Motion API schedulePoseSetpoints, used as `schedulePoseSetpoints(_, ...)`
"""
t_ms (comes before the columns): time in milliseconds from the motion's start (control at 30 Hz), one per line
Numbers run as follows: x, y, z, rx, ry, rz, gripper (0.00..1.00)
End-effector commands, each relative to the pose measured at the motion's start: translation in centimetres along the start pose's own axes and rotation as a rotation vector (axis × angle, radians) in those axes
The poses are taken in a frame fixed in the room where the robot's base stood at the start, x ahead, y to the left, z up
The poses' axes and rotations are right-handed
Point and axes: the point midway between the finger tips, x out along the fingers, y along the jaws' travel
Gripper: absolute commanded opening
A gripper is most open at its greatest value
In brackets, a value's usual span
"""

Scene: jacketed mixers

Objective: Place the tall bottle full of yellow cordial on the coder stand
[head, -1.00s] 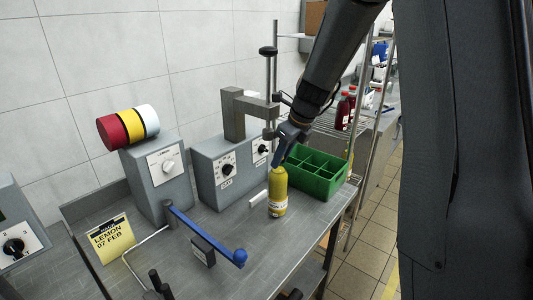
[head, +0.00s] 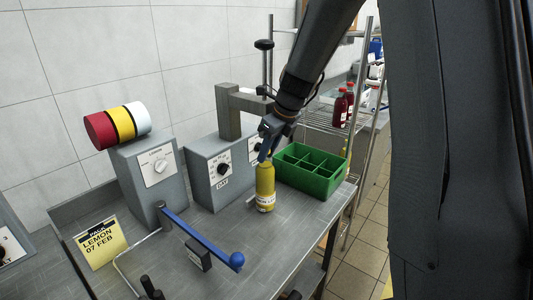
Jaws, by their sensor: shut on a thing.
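A tall bottle of yellow cordial (head: 265,190) with a pale label stands upright at the right part of the grey worktop. My gripper (head: 264,158) is shut on its top from above. I cannot tell whether the base touches the worktop. Just behind and left of the bottle is a grey machine box (head: 208,175) with dials. A grey post with an overhanging arm (head: 230,108) rises above it, looking like the coder stand, though no label confirms this. The foot of the post is hidden behind the box.
A green divided crate (head: 325,185) stands right of the bottle, close to it. A blue-handled lever (head: 205,240) crosses the front worktop. A yellow LEMON 07 FEB sign (head: 101,243) and a striped-drum machine (head: 155,175) stand left. Red bottles (head: 342,107) are on the rack behind.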

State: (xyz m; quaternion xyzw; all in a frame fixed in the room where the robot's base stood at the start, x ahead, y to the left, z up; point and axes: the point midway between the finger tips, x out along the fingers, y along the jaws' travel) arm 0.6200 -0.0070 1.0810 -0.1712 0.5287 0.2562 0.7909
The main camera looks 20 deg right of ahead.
Motion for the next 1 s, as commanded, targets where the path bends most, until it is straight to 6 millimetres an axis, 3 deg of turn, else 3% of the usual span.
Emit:
schedulePoseSetpoints(267,0.1,0.1,0.1,-0.003,-0.002,-0.001,0.00)
schedulePoseSetpoints(300,0.2,0.1,0.0,-0.003,0.000,0.001,0.26)
schedulePoseSetpoints(400,0.2,0.1,0.0,-0.003,0.000,0.001,0.40)
schedulePoseSetpoints(767,-0.3,0.0,0.1,-0.002,-0.002,-0.001,0.40)
schedulePoseSetpoints(1000,-3.6,0.0,0.1,-0.002,-0.004,-0.003,0.40)
